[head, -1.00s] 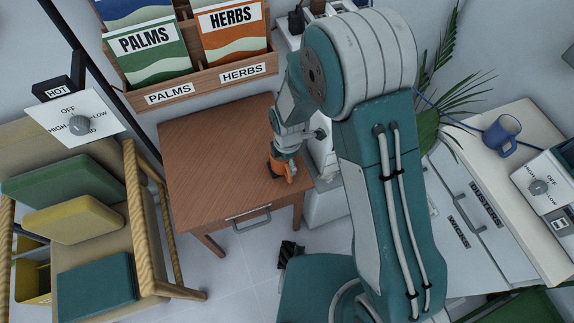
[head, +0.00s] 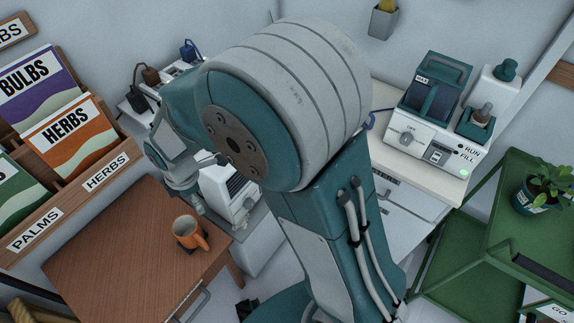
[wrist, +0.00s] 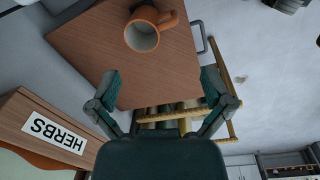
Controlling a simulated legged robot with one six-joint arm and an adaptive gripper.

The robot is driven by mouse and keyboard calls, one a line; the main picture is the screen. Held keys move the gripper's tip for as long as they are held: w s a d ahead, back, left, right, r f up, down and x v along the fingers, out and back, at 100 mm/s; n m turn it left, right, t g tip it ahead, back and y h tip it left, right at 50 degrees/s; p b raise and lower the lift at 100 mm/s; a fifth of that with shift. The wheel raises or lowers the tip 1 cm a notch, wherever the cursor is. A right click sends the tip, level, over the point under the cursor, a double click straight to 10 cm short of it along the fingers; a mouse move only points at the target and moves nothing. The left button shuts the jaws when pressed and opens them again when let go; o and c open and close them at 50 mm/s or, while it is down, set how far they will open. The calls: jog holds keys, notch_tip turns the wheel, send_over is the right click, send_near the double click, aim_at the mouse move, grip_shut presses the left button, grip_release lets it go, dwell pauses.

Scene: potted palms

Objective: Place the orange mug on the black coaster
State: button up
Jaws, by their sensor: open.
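The orange mug (head: 188,233) stands upright on the brown wooden table, near its right edge, with its handle toward the lower right. The mug also shows in the wrist view (wrist: 143,38), beyond the fingertips. My gripper (wrist: 160,76) is open and empty, with its two fingers wide apart and clear of the mug. In the head view my wrist is above and behind the mug, and the fingers are hard to make out.
The wooden table (head: 120,255) has clear space left of the mug. A rack of seed packets with a HERBS sign (head: 106,172) stands at its left. A white appliance (head: 228,190) is close behind the mug. A green shelf (head: 480,215) stands at the right.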

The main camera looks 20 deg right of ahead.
jog(key=s+d+r+m+t, duration=0.2)
jog(key=s+d+r+m, duration=0.2)
jog(key=d+r+m, duration=0.8)
jog(key=s+d+r+m+t, duration=0.2)
jog(key=s+d+r+m, duration=0.5)
jog(key=s, duration=0.3)
jog(key=shift+s+d+r+m+t, duration=0.35)
jog(key=shift+d+m+t, duration=0.1)
jog(key=shift+m, duration=0.35)
